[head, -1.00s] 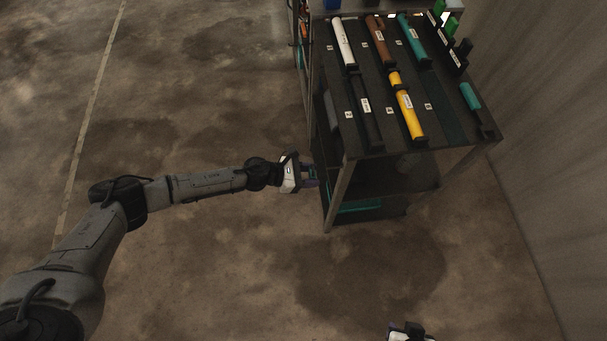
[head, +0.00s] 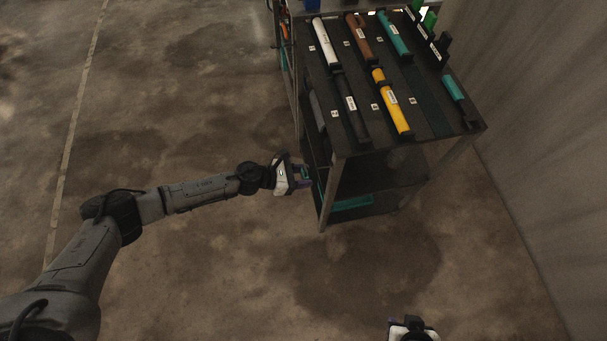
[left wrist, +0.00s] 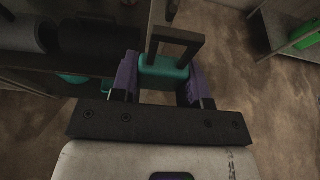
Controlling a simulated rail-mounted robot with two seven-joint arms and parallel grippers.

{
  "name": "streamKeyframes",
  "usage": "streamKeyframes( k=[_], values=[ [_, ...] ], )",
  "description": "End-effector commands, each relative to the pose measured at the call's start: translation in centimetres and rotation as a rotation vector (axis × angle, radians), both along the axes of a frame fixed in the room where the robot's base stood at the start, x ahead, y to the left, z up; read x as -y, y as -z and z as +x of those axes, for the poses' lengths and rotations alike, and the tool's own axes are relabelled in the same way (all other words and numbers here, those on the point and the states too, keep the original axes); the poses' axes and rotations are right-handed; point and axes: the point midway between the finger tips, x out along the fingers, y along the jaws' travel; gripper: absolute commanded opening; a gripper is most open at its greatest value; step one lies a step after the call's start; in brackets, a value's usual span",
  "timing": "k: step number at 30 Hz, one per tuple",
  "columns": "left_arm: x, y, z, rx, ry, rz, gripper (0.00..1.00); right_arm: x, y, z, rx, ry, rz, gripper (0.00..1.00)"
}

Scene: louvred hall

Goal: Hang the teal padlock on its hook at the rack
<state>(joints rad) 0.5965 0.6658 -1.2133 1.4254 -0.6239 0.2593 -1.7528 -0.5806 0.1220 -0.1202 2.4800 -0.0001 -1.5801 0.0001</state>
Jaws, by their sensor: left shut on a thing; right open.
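The teal padlock (left wrist: 163,72) is between the purple fingers of my left gripper (left wrist: 160,85) in the left wrist view. Its dark square shackle (left wrist: 176,36) points away from the gripper. In the head view the left gripper (head: 303,175) is at the near left side of the rack (head: 345,150), below its top; the padlock is only a small teal patch there. I cannot make out the padlock's hook. My right gripper (head: 397,323) shows at the bottom edge of the head view, away from the rack, and is open.
The rack's sloped top holds white (head: 325,42), brown (head: 358,33), teal (head: 393,34), black (head: 350,105) and yellow (head: 390,102) cylinders. A teal item (head: 345,204) lies on the low shelf. A rack post (head: 328,198) stands close to the left gripper. Floor left is clear.

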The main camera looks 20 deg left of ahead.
Motion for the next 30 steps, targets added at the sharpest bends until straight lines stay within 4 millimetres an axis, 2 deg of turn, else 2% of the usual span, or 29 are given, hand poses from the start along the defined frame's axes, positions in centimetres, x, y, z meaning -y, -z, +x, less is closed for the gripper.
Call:
streamKeyframes(
  k=[8, 30],
  values=[
    [0.1, -0.1, 0.1, 0.002, -0.001, 0.0, 0.0, -0.2, 0.0, 0.0, 0.0, 0.004, 0.007, 0.43],
    [3.2, 0.0, 1.9, 0.001, 0.0, 0.0, 0.0, 0.1, 0.1, 0.0, 0.001, -0.002, -0.004, 0.43]
  ],
)
